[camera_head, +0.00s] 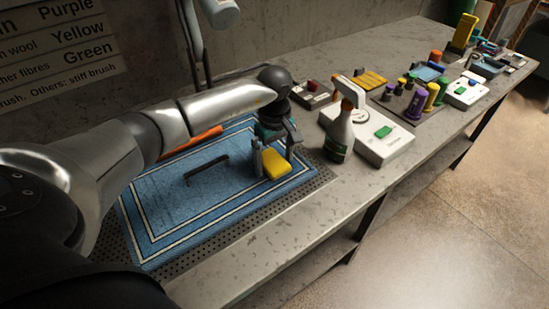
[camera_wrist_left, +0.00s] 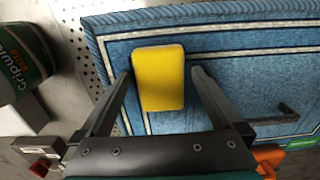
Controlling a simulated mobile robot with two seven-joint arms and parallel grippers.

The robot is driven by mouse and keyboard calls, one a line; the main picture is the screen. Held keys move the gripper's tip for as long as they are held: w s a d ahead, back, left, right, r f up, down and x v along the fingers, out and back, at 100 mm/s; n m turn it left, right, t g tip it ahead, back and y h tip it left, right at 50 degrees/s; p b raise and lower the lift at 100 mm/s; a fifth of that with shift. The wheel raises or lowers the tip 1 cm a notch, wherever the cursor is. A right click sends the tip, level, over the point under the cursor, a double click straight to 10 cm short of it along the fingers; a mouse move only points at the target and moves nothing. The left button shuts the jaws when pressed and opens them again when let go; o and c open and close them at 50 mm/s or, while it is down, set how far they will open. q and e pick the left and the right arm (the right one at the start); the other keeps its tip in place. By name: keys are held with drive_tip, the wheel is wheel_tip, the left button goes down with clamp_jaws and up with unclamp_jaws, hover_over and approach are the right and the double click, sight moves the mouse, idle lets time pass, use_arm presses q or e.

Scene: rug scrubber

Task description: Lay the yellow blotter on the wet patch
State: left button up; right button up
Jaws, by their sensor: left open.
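The yellow blotter (camera_head: 277,166) lies on the right part of the blue rug (camera_head: 165,240). My left gripper (camera_head: 271,152) is over it and points down. In the left wrist view the yellow blotter (camera_wrist_left: 158,80) sits between the two spread fingertips of my left gripper (camera_wrist_left: 162,75), with a gap on the right side; contact on the left side is hard to tell. The blue rug (camera_wrist_left: 225,80) with its white border lines is beneath. I cannot clearly make out a wet patch on the rug. My right gripper is not in view.
A dark bar-like handle (camera_head: 206,170) is on the rug, left of the blotter. An orange object (camera_head: 192,140) is behind my arm. A spray bottle (camera_head: 339,135) and a white box with a green button (camera_head: 375,140) stand right of the rug. The bench front is clear.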

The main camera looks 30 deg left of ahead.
sight(275, 163)
use_arm(q)
wheel_tip(275, 163, up, 12)
drive_tip(key=p, duration=0.1)
drive_tip(key=shift+r, duration=0.15)
idle(0.3)
